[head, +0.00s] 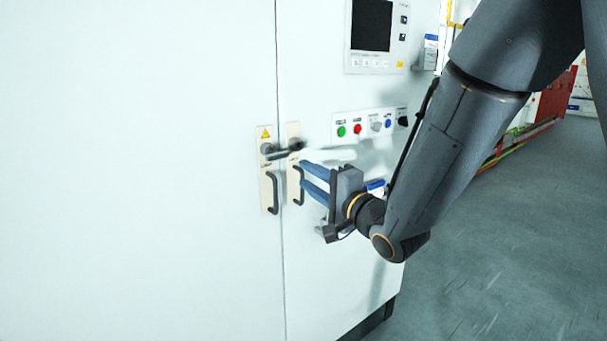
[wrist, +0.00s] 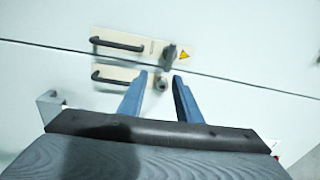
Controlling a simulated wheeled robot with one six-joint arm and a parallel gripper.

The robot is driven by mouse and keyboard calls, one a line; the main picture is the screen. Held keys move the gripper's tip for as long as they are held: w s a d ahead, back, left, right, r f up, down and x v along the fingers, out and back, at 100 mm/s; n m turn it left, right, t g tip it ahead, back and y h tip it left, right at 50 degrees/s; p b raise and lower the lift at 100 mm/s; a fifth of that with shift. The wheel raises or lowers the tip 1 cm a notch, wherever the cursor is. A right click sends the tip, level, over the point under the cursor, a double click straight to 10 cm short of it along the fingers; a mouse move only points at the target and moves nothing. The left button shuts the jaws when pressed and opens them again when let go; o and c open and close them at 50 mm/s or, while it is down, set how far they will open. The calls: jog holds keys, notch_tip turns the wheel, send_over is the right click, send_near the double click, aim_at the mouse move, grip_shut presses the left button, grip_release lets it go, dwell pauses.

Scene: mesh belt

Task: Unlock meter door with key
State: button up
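The cabinet's two doors meet at a vertical seam. The left door has a pale plate (head: 265,190) with a warning triangle, a black handle (wrist: 117,43) and a dark lever-like piece (head: 283,153), which also shows in the wrist view (wrist: 170,54). I cannot tell whether this piece is the key. The right door has a similar plate with a black handle (head: 298,187) and a round lock (wrist: 162,82). My gripper (head: 303,176) is at the right door's plate. Its blue fingers (wrist: 160,76) are apart, either side of the round lock in the wrist view, with nothing visibly held.
A control panel (head: 372,122) with coloured buttons is right of the plates, below a display (head: 374,35). A small grey bracket-like piece (wrist: 50,104) is left of my fingers in the wrist view.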

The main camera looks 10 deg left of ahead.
aim_at(279, 157)
jog(key=shift+y, duration=0.5)
jog(key=shift+s+a+r+b+x, duration=0.15)
jog(key=shift+s+x, duration=0.05)
jog(key=shift+x, duration=1.55)
jog(key=shift+s+a+r+b+x, duration=0.15)
jog(key=shift+s+x, duration=0.1)
jog(key=shift+x, duration=1.55)
jog(key=shift+s+a+r+b+x, duration=0.15)
jog(key=shift+s+r+x, duration=0.05)
jog(key=shift+x, duration=1.55)
grip_shut()
